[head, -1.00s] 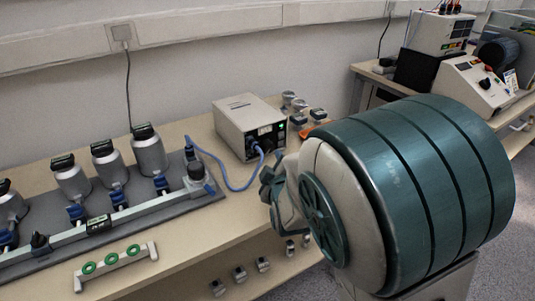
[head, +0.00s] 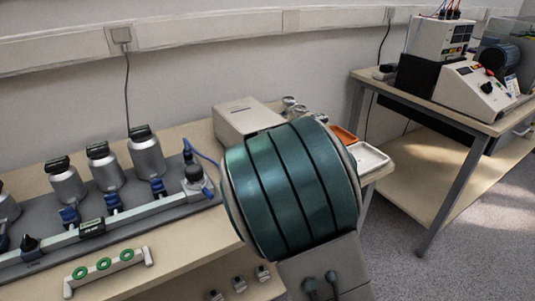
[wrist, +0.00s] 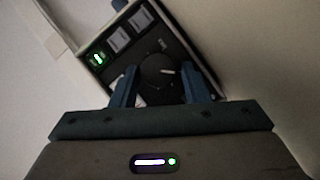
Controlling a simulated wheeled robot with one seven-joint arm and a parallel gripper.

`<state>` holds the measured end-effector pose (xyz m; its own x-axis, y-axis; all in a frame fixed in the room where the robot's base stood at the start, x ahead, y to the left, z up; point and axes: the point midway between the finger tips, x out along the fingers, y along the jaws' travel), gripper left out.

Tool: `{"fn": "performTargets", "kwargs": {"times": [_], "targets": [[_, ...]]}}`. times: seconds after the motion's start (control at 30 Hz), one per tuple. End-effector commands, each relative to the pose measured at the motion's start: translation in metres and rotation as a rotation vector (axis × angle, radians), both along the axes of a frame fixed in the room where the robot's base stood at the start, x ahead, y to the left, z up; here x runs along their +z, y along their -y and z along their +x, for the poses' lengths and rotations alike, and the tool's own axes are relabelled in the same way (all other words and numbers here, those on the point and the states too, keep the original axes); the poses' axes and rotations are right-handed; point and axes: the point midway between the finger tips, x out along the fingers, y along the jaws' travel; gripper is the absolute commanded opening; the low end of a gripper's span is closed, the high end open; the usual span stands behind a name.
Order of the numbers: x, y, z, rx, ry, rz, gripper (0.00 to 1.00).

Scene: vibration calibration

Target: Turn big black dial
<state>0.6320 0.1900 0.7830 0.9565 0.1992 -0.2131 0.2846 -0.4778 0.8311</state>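The big black dial (wrist: 160,76) is on the dark front panel of a box-shaped device in the wrist view, with a white pointer mark on its face. My gripper (wrist: 160,80) is open, with one blue finger on each side of the dial. I cannot tell whether the fingers touch it. The device's pale housing (head: 248,118) shows on the bench in the head view; its front and my gripper are hidden behind my green-banded arm.
Metal bottles (head: 146,150) on a grey plate stand at left, with a rack of green rings (head: 104,266) in front. An orange tray (head: 343,134) and white tray (head: 370,157) lie right of my arm. Another table (head: 440,100) with instruments stands at right.

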Motion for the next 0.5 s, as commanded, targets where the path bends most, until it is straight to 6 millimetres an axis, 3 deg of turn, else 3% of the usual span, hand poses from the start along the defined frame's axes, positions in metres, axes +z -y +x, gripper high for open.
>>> {"fn": "performTargets", "kwargs": {"times": [0.03, 0.1, 0.5], "targets": [[0.0000, 0.0000, -0.0001, 0.000, 0.000, 0.000, 0.28], [0.0001, 0.0002, -0.0002, 0.000, 0.000, 0.000, 0.10], [0.0012, 0.0014, 0.0002, -0.002, -0.030, 0.047, 0.11]]}}
